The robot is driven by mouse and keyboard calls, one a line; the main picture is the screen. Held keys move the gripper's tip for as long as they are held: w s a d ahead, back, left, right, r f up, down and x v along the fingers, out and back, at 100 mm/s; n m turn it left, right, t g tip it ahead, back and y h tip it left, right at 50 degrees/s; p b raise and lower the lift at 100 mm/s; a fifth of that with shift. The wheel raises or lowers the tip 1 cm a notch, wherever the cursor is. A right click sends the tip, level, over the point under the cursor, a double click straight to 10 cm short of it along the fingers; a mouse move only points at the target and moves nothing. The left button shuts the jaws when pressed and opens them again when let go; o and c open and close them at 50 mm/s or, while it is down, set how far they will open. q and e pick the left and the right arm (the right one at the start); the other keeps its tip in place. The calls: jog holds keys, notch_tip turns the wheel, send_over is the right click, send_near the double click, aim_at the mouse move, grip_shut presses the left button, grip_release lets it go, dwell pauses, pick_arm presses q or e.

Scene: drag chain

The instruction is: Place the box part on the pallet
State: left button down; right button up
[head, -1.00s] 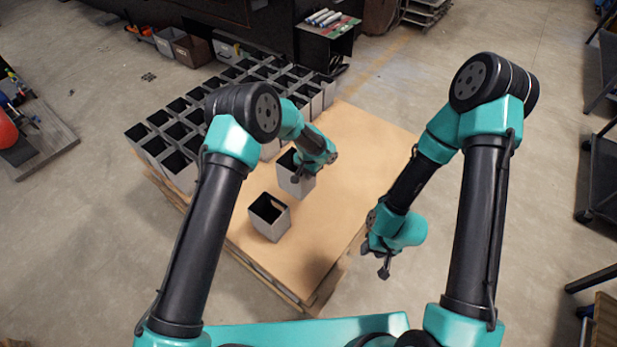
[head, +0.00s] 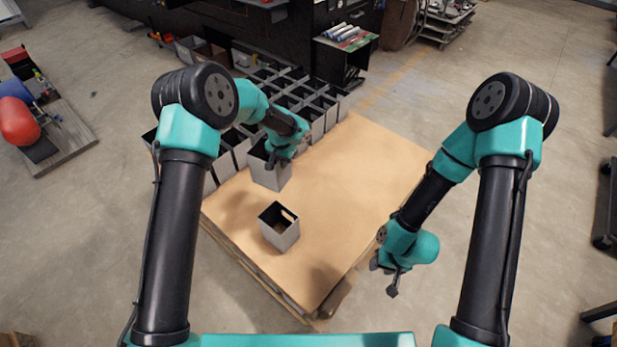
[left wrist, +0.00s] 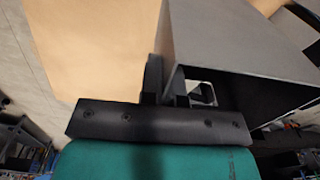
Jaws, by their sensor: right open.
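The grey open-topped box part (head: 268,181) is in my left gripper (head: 277,160), beside the near side of the box rows, over the pallet (head: 350,185) with its brown top sheet. In the left wrist view the fingers (left wrist: 167,85) are closed on a wall of the box (left wrist: 235,40). I cannot tell whether its base touches the pallet. A second grey box (head: 280,228) stands alone and upright on the pallet, nearer to me. My right gripper (head: 390,283) is open and empty, off the pallet's right edge.
Several rows of grey boxes (head: 312,112) fill the far left part of the pallet. The pallet's middle and right are clear. A low board with red and blue items (head: 60,140) lies on the floor at left. A dark cart (head: 611,205) stands at right.

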pick_arm(q)
jog(key=a+r+n, duration=0.2)
jog(key=a+r, duration=0.6)
jog(key=a, duration=0.4)
jog(key=shift+s+a, duration=0.25)
jog(key=shift+a, duration=0.1)
